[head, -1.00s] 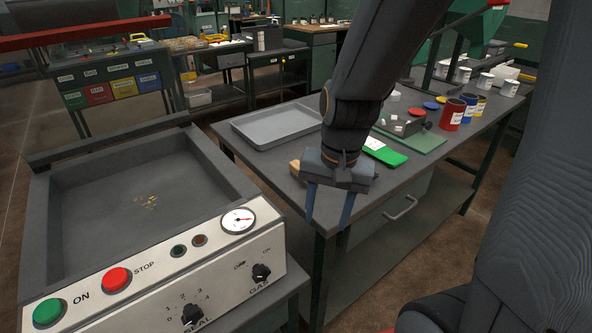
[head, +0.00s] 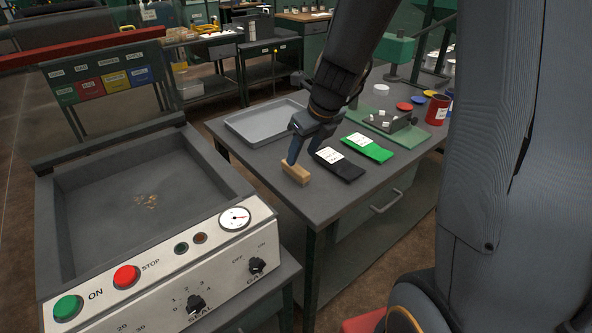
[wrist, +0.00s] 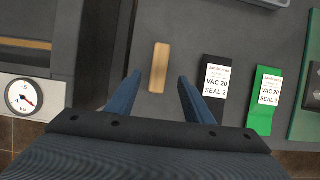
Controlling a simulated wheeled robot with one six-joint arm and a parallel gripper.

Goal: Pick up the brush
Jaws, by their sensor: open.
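The brush (head: 295,172) is a small tan wooden block lying on the dark grey table, near its left front edge. In the wrist view the brush (wrist: 160,67) lies ahead of and between the two blue fingers, its long side running roughly in line with them. My gripper (head: 302,150) is open and empty, with its fingers pointing down just behind and above the brush in the head view. In the wrist view my gripper (wrist: 158,88) shows both fingers spread wider than the brush. No bristles can be made out.
A black pouch (head: 338,165) and a green pouch (head: 368,148) with white labels lie right of the brush. A grey tray (head: 262,122) is behind it. A sealing machine (head: 150,265) with buttons stands left, beyond a gap. Cans and a green board (head: 400,125) are farther right.

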